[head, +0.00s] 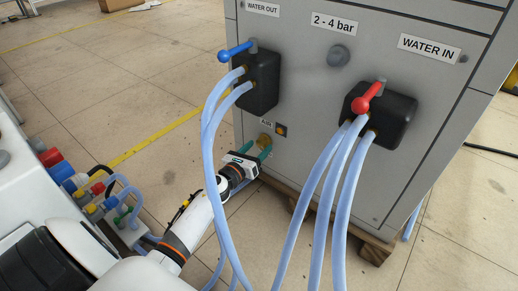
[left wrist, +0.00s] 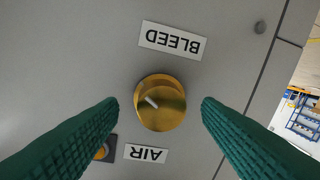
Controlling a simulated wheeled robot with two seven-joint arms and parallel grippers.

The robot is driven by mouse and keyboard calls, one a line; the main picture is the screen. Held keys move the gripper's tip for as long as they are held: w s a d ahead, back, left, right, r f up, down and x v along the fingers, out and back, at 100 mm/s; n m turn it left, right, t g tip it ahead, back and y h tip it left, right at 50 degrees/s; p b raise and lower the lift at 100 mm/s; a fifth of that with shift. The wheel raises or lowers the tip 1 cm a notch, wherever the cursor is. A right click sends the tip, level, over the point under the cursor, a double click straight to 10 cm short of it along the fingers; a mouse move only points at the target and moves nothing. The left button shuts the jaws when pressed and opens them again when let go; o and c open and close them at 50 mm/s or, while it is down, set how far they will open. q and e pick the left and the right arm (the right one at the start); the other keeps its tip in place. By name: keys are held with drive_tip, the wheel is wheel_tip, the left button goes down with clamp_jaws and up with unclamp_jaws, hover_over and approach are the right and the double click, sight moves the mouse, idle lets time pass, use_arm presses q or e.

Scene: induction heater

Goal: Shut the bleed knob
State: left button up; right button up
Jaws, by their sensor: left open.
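The bleed knob (left wrist: 160,103) is a round brass knob with a short white mark, on the grey panel between the BLEED label (left wrist: 172,39) and the AIR label (left wrist: 146,153). The wrist picture shows the labels upside down. In the head view the knob (head: 264,139) is small, low on the cabinet front. My left gripper (head: 256,148) is open in front of the panel. In the left wrist view its green fingers stand on either side of the knob, with visible gaps; the depth is hard to tell. My right gripper is not in view.
Pale blue hoses (head: 211,150) hang from the water-out block (head: 262,82), passing in front of my left arm. More hoses hang from the water-in block (head: 390,118). A blue lever and a red lever (head: 368,96) sit above. A dark square fitting (head: 281,130) is beside the knob.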

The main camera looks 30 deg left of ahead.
use_arm(q)
drive_tip(key=shift+w, duration=0.65)
drive_tip(key=c, duration=1)
